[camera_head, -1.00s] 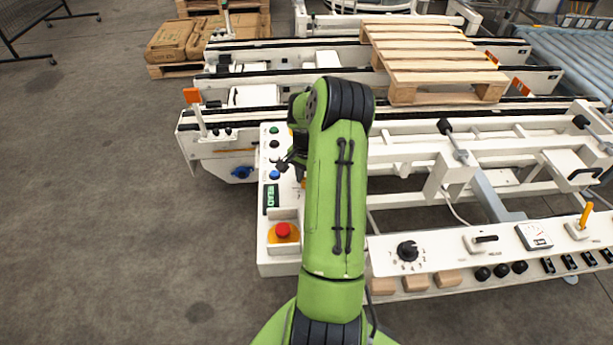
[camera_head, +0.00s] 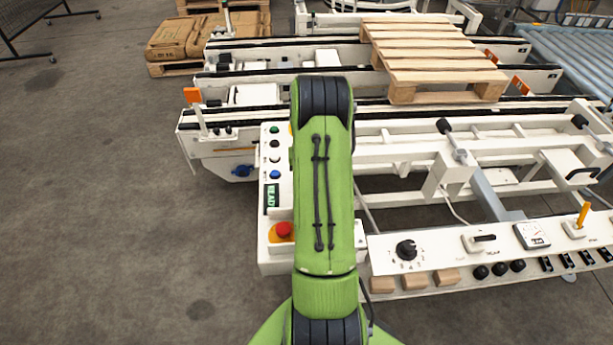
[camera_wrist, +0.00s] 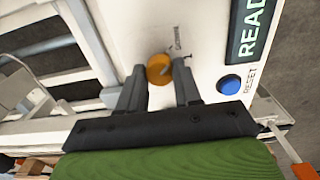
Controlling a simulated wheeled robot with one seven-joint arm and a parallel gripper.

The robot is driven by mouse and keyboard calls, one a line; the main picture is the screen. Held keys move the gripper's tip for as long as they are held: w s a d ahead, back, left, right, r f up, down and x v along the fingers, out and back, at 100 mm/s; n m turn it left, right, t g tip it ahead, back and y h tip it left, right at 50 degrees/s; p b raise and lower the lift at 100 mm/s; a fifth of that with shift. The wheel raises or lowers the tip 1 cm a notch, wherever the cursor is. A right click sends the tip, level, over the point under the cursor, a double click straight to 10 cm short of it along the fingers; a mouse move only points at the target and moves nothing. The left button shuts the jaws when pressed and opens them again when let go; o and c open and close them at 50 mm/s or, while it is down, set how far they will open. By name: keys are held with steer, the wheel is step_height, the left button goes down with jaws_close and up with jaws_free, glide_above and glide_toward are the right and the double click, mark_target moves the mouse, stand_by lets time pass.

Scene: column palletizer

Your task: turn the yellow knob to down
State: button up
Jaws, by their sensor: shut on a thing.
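The yellow knob (camera_wrist: 158,70) is a round orange-yellow disc on the white control panel (camera_wrist: 205,45). In the wrist view it sits between the two dark fingertips of my gripper (camera_wrist: 160,67), which are shut on it. Small print and a thin dark mark show just right of the knob; its pointer direction is not clear. In the head view my green arm hides the knob and my gripper.
A blue reset button (camera_wrist: 229,84) and a display (camera_wrist: 252,28) are right of the knob in the wrist view. In the head view a red emergency button (camera_head: 283,230) is left of my arm. A pallet (camera_head: 430,58) lies on the conveyor behind.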

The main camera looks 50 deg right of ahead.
stand_by(0.5)
steer(key=o, duration=1)
steer(key=shift+o, duration=0.2)
step_height(320, 180, up, 16)
steer(key=p, duration=0.3)
steer(key=shift+p, duration=0.3)
steer(key=shift+f, duration=0.1)
